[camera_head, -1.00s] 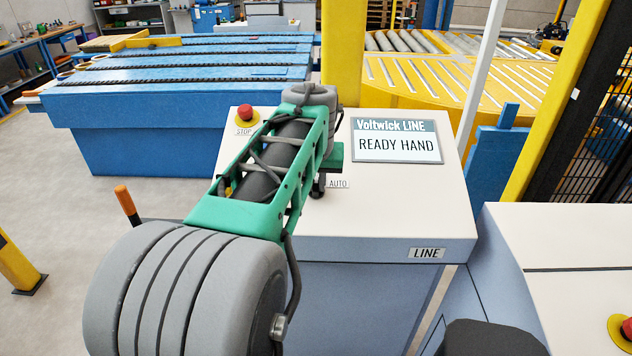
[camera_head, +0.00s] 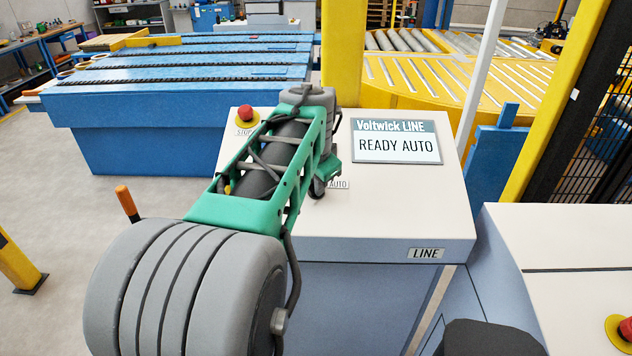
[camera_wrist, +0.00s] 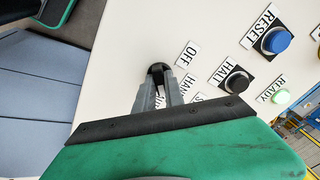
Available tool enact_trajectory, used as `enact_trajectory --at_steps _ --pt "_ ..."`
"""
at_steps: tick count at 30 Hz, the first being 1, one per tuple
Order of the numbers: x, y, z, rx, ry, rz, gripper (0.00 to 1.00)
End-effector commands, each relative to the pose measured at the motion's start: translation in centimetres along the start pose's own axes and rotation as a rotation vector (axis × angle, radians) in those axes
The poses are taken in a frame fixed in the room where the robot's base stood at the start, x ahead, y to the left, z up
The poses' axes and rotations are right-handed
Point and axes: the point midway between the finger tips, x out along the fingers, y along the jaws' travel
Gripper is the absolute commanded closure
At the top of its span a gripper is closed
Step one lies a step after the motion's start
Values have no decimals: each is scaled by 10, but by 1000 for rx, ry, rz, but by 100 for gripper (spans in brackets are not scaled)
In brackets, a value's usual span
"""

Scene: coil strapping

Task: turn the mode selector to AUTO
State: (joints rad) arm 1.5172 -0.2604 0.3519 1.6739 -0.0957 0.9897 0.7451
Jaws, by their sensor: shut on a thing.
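The mode selector (camera_wrist: 157,68) is a small black knob on the pale panel top, seen in the wrist view. My gripper (camera_wrist: 158,86) is shut on it, its grey fingers on either side. An OFF label (camera_wrist: 186,54) lies to its right, with a partly covered HAND label (camera_wrist: 188,84) below that. In the head view my arm hides the selector, and the AUTO label (camera_head: 340,184) shows beside my wrist. The display (camera_head: 397,147) on the line console (camera_head: 400,205) reads READY AUTO.
A black HALT button (camera_wrist: 237,81), a blue RESET button (camera_wrist: 276,40) and a lit green READY light (camera_wrist: 281,97) are right of the selector. A red STOP button (camera_head: 247,115) stands on the console's far left corner, close to my arm.

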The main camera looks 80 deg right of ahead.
Motion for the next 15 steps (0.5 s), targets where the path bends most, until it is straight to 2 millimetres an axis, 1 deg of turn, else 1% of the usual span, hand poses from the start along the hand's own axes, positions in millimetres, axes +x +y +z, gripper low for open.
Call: enact_trajectory --at_steps 7,15 --pt "-1 0 0 151 1 2 100" --pt "0 0 0 230 1 3 100"
